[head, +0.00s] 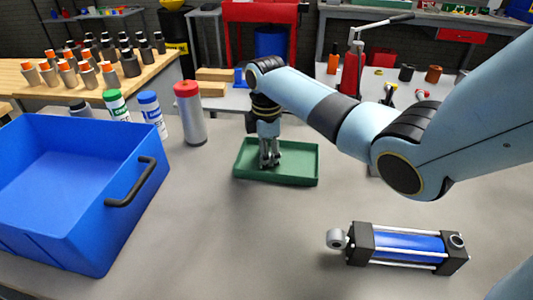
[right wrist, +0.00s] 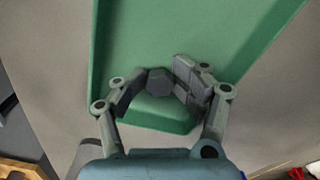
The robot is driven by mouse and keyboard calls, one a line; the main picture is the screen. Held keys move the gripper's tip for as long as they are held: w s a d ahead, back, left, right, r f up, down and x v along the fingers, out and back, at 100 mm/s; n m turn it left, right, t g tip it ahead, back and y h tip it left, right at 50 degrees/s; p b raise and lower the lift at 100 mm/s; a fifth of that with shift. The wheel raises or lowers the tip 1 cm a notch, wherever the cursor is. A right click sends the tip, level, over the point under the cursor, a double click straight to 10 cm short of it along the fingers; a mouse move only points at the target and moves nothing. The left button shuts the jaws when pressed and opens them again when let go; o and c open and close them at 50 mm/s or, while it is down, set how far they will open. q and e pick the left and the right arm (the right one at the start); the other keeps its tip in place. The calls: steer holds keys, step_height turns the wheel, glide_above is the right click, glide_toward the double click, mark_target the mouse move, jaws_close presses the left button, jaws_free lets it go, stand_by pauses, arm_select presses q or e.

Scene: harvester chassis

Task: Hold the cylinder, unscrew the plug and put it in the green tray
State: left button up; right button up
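The blue cylinder (head: 408,245) with black end blocks and silver rods lies on the grey table at the front right. A round port shows on top of its right end block. The green tray (head: 303,181) lies flat near the table's middle, and fills much of the right wrist view (right wrist: 220,25). My right gripper (head: 268,162) points down over the tray. In the right wrist view, its fingers (right wrist: 160,80) close on both sides of a small dark hexagonal plug (right wrist: 160,83). Whether the plug touches the tray floor is unclear. My left gripper is not in view.
A large blue bin (head: 55,185) with a black handle fills the left. A red-capped canister (head: 190,115) and white bottles (head: 118,105) stand behind it. My right arm crosses above the table's right side. The table between bin and cylinder is clear.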

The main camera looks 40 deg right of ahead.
steer(key=shift+s+a+f, duration=0.1)
steer(key=shift+s, duration=0.05)
stand_by(0.3)
steer(key=shift+r, duration=0.3)
step_height(320, 180, up, 13)
steer(key=shift+w+f+p, duration=0.15)
steer(key=shift+w+p, duration=0.05)
steer(key=shift+p, duration=0.1)
